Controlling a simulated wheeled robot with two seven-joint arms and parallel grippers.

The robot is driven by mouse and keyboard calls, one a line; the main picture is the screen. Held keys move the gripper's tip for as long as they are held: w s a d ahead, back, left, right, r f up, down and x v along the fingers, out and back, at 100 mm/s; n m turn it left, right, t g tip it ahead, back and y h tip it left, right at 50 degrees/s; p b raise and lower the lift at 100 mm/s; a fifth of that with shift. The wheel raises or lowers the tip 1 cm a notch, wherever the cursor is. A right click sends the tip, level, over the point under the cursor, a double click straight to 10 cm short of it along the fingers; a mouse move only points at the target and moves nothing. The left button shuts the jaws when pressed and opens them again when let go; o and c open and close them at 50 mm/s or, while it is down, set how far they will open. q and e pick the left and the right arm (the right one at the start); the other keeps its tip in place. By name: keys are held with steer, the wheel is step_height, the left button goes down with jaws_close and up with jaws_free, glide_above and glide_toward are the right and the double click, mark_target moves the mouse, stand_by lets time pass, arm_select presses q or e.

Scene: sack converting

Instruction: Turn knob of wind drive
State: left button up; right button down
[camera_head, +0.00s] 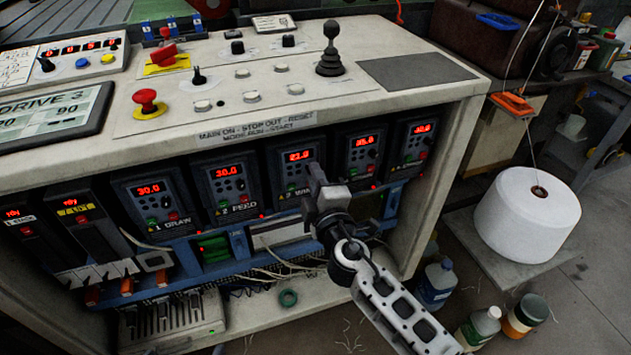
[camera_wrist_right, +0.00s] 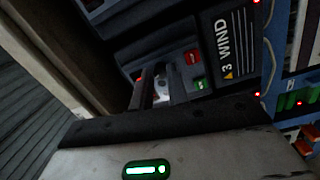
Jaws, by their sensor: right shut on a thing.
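The wind drive (camera_head: 285,165) is the dark module in the middle of the row, with a red display reading about 21.9. Its "3 WIND" label shows large in the right wrist view (camera_wrist_right: 228,45), with a red and a green button beside it. My right gripper (camera_head: 315,172) reaches the front of this drive from the lower right. In the right wrist view its two fingers (camera_wrist_right: 158,92) meet the panel and are shut on the small knob (camera_wrist_right: 136,95), which they mostly hide. My left gripper is not in view.
Neighbouring drive modules, draw (camera_head: 150,200) and feed (camera_head: 228,185), stand close on the left, with others (camera_head: 362,150) on the right. Above is the console top with a red stop button (camera_head: 146,98) and a joystick (camera_head: 331,55). A white thread spool (camera_head: 527,215) stands right.

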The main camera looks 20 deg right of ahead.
steer(key=shift+n+b, duration=0.3)
steer(key=shift+n, duration=2.2)
steer(key=c, duration=1.4)
jaws_free()
steer(key=shift+o, duration=0.2)
steer(key=shift+s, duration=0.1)
